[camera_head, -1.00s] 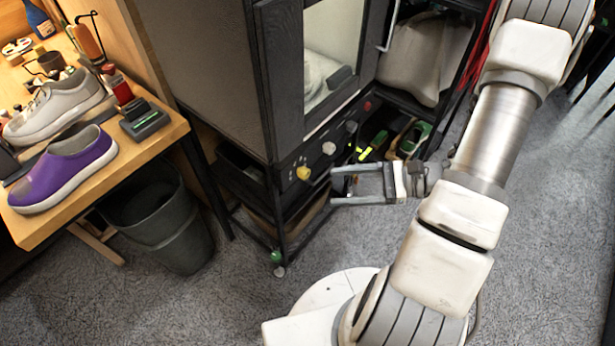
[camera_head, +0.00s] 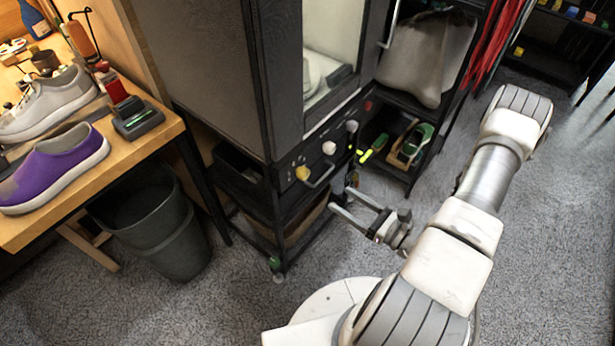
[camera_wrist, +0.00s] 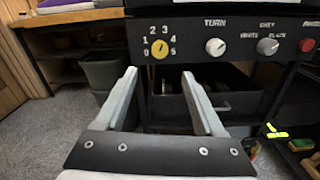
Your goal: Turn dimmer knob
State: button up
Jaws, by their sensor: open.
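The yellow knob (camera_head: 302,173) is on the front panel of the dark cabinet (camera_head: 215,70). In the wrist view the yellow knob (camera_wrist: 159,49) is ringed by the numbers 0 to 5, with its pointer line near vertical. My gripper (camera_head: 340,198) is open and empty, to the right of and lower than the knob in the head view. In the wrist view my gripper's (camera_wrist: 160,75) fingertips lie below the knob in the picture, one to each side of it, apart from it. No label naming a dimmer shows.
Right of the yellow knob are a white knob (camera_wrist: 215,47) marked TURN, a grey knob (camera_wrist: 267,47) and a red button (camera_wrist: 306,45). A bin (camera_head: 160,225) and a workbench (camera_head: 150,145) with shoes stand left.

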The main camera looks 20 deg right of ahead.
aim_at(307, 176)
jog(key=b+x, duration=0.1)
jog(key=x, duration=1.1)
jog(key=shift+w+a, duration=0.15)
jog(key=shift+w, duration=0.1)
grip_shut()
